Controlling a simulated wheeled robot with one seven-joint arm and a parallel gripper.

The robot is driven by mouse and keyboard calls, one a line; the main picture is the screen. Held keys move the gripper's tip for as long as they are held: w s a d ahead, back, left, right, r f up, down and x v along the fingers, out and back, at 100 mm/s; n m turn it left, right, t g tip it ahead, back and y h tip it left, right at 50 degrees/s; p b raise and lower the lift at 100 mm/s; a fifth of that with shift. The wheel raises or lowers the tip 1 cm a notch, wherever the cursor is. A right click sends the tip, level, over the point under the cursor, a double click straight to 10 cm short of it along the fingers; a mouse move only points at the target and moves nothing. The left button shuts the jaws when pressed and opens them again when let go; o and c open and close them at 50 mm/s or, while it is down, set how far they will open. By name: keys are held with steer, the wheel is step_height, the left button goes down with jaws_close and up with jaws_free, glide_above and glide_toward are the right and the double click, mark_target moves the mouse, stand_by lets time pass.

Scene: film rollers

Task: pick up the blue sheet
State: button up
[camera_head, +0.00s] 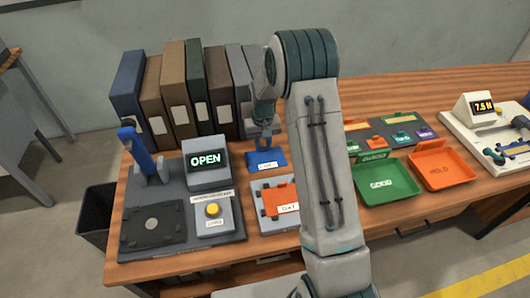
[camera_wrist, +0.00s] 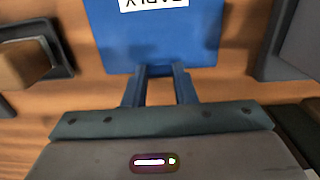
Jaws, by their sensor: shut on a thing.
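The blue sheet (camera_head: 268,161) is a small flat rectangle with a white label, over the wooden table behind the orange-topped plate. It fills the top middle of the wrist view (camera_wrist: 165,45), with the label cut off by the upper edge. My gripper (camera_head: 266,144) reaches down to the sheet's back edge. In the wrist view my gripper's fingers (camera_wrist: 162,72) are shut on the sheet's near edge. I cannot tell whether the sheet touches the table.
Several binders (camera_head: 185,95) stand behind. A device with an OPEN display (camera_head: 207,160) and yellow button (camera_head: 213,209) is at left. A green tray (camera_head: 388,181) and an orange tray (camera_head: 443,164) lie right of my arm. A dark bin (camera_head: 97,215) stands beside the table.

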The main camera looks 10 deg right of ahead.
steer(key=shift+r, duration=0.1)
step_height(320, 180, up, 4)
steer(key=shift+r+b, duration=0.1)
steer(key=shift+b, duration=0.2)
steer(key=s+d+r+b, duration=0.1)
steer(key=s+d+r, duration=0.5)
steer(key=s, duration=0.4)
steer(key=shift+r, duration=0.3)
stand_by(0.4)
